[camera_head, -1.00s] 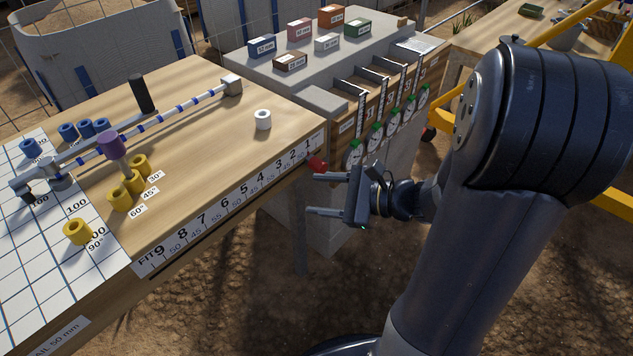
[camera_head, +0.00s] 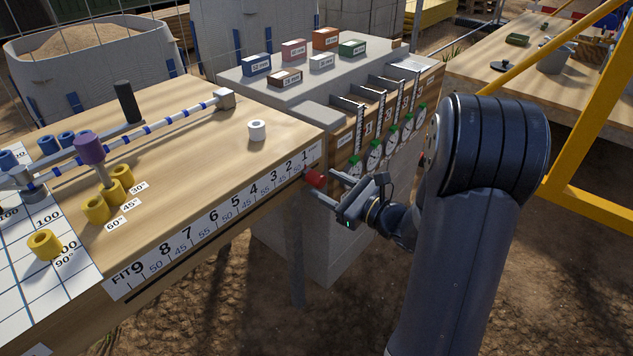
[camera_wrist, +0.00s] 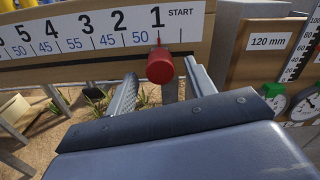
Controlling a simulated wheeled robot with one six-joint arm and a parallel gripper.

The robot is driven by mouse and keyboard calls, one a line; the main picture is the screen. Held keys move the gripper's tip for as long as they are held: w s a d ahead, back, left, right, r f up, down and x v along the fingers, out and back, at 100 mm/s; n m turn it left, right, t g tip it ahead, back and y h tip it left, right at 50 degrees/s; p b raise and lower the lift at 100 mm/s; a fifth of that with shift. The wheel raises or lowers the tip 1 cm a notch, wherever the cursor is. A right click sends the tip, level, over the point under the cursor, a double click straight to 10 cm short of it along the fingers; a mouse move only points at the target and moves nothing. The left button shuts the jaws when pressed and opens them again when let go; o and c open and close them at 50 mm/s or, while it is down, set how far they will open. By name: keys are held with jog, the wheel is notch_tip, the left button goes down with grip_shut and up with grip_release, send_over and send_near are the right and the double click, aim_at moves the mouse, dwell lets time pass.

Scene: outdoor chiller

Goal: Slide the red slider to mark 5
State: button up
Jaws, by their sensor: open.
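The red slider (camera_head: 315,179) is a small red knob on the front edge of the wooden table, at the right end of the number scale (camera_head: 215,222). In the wrist view the red slider (camera_wrist: 160,66) sits just below the "1" beside "START". My gripper (camera_head: 322,189) is open, its fingers pointing at the table edge. In the wrist view my gripper (camera_wrist: 160,85) has one finger on the left and one on the right, with the knob between and slightly ahead of the tips. I cannot tell any contact. Mark 5 (camera_head: 236,204) is to the left along the scale.
A dark slot (camera_head: 170,280) runs under the scale. Yellow rings (camera_head: 95,209), a white ring (camera_head: 257,131) and a striped bar (camera_head: 150,128) are on the tabletop. A grey block with gauges (camera_head: 372,156) stands close on the right. The space before the table edge is free.

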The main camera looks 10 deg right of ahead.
aim_at(322, 183)
jog(key=shift+x, duration=2)
grip_shut()
